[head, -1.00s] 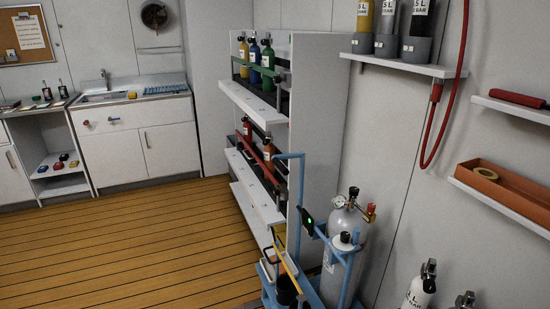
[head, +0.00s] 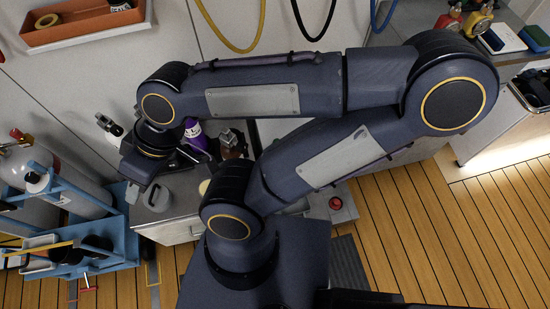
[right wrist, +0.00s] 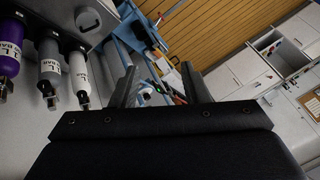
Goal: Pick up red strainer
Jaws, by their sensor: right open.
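I cannot make out a red strainer in either current view. My right arm folds across the head view, and its gripper end (head: 150,168) hangs at the left, near the blue cart. In the right wrist view, my right gripper (right wrist: 160,75) has its two fingers spread apart with nothing held between them. The blue cart (right wrist: 135,45) shows beyond the fingers. My left gripper is not in view.
A purple cylinder (right wrist: 9,52) and a white cylinder (right wrist: 82,78) hang beside the right gripper. The blue cart (head: 122,240) carries a grey tank (head: 40,170). An orange tray (head: 85,24) is at top left. A small red round thing (head: 335,203) sits right of my arm. Wood floor (head: 400,240) is clear at right.

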